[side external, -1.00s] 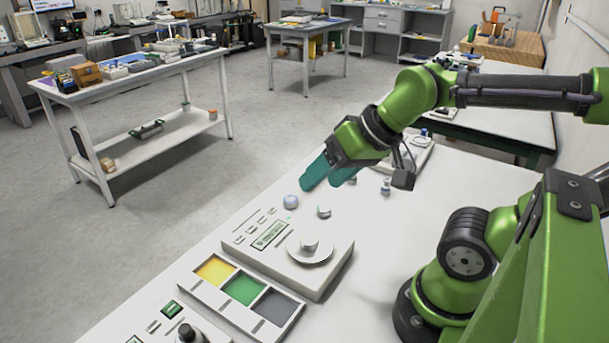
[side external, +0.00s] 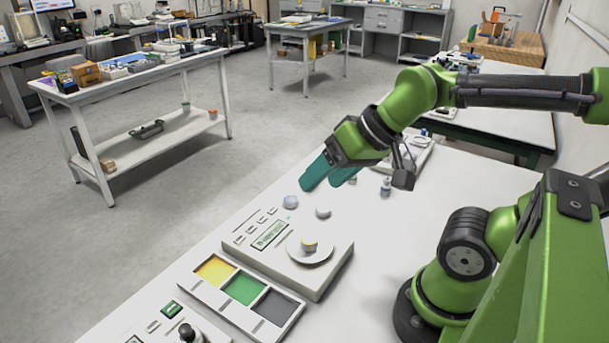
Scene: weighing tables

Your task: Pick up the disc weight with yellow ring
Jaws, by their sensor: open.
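A small weight with a yellowish part (side external: 309,244) sits on the round pan (side external: 322,258) of the white scale (side external: 316,286); a ring on it is too small to make out. A grey disc weight (side external: 323,212) stands just behind the scale. My gripper (side external: 327,184) has teal fingers, open and empty. In the picture its fingertips are just above the bluish-white and grey weights, behind the scale and apart from the pan.
A tray with yellow, green and grey compartments (side external: 201,292) lies in front of the scale. Another device with a dark knob (side external: 187,332) stands at the near edge. The white table (side external: 430,195) is clear to the right of the scale.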

